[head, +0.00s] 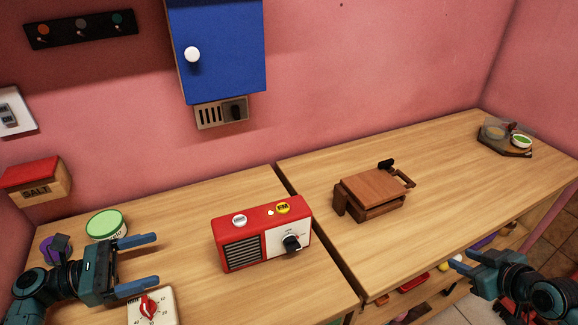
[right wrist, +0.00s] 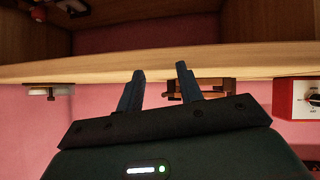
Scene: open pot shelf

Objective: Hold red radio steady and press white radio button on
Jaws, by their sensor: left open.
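The red radio (head: 262,212) stands upright near the right end of the left counter section, with a slatted speaker and a black knob on its front. On its top are a round white button (head: 239,220), a small white dot (head: 270,212) and a yellow FM button (head: 283,208). Part of the radio shows at the right edge of the right wrist view (right wrist: 298,98), upside down. My left gripper (head: 157,260) is open and empty, left of the radio, fingers pointing towards it. My right gripper (head: 459,258) is open and empty at the right counter's front edge; its fingers show apart in the wrist view (right wrist: 160,70).
A white timer with a red knob (head: 150,306) and a green-lidded container (head: 106,225) are near my left gripper. A tray (head: 506,143) stands far right. A blue cabinet (head: 218,50) hangs above.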

